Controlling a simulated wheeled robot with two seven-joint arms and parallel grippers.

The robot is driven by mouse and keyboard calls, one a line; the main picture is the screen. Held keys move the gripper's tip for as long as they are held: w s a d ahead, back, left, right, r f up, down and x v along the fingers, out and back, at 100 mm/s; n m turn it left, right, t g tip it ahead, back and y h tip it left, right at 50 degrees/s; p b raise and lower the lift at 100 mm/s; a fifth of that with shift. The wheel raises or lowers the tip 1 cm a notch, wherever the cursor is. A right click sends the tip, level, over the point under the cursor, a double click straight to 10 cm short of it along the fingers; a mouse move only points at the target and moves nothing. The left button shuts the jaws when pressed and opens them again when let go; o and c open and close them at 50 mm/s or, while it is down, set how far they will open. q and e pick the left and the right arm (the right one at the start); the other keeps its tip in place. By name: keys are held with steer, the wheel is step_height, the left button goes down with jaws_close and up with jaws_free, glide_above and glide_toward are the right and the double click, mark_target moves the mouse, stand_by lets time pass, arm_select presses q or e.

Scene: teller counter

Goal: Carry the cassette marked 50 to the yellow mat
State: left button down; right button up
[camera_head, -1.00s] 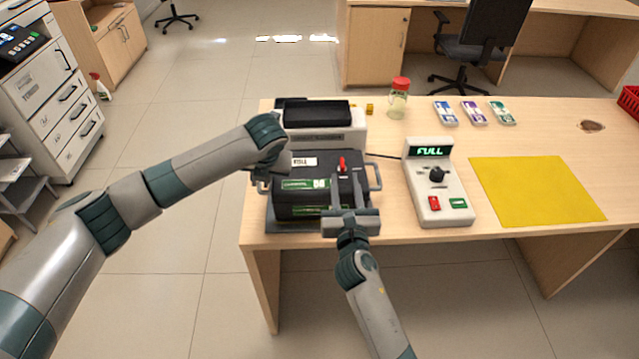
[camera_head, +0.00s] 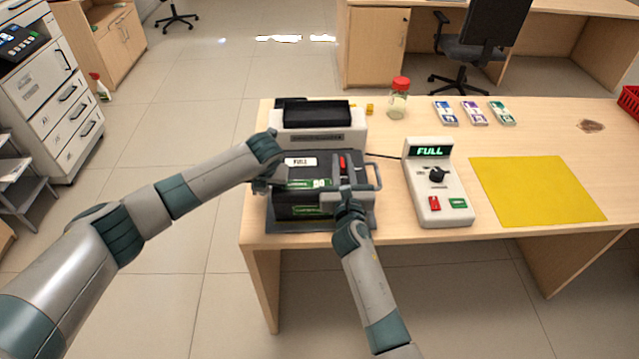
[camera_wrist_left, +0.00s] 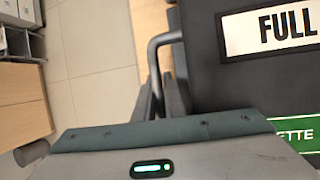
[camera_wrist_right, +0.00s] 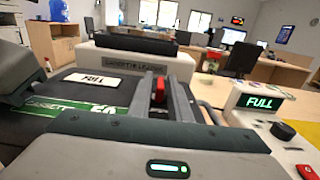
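The black cassette (camera_head: 304,204) has a FULL label and a green band whose number is partly covered in the head view and reads as 50-like in the right wrist view (camera_wrist_right: 42,106). It sits in the grey-white machine (camera_head: 322,138) at the table's left end. My left gripper (camera_head: 264,184) is at the cassette's left side handle; this handle shows in the left wrist view (camera_wrist_left: 152,62), but the finger gap is unclear. My right gripper (camera_wrist_right: 161,98) has its fingers apart, one each side of the red lever (camera_wrist_right: 158,89) on the cassette's top. The yellow mat (camera_head: 537,190) lies empty at right.
A control box (camera_head: 438,190) showing FULL stands between cassette and mat, cabled to the machine. A red-lidded jar (camera_head: 398,103) and several banknote bundles (camera_head: 474,113) are behind. The cassette's right handle (camera_head: 376,176) is free. A red basket (camera_head: 630,101) stands far right.

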jaws_close()
stand_by(1.3)
arm_select(q)
steer(key=shift+w+r, duration=0.15)
steer(key=shift+r, duration=0.1)
arm_select(e)
steer(key=shift+r, duration=0.15)
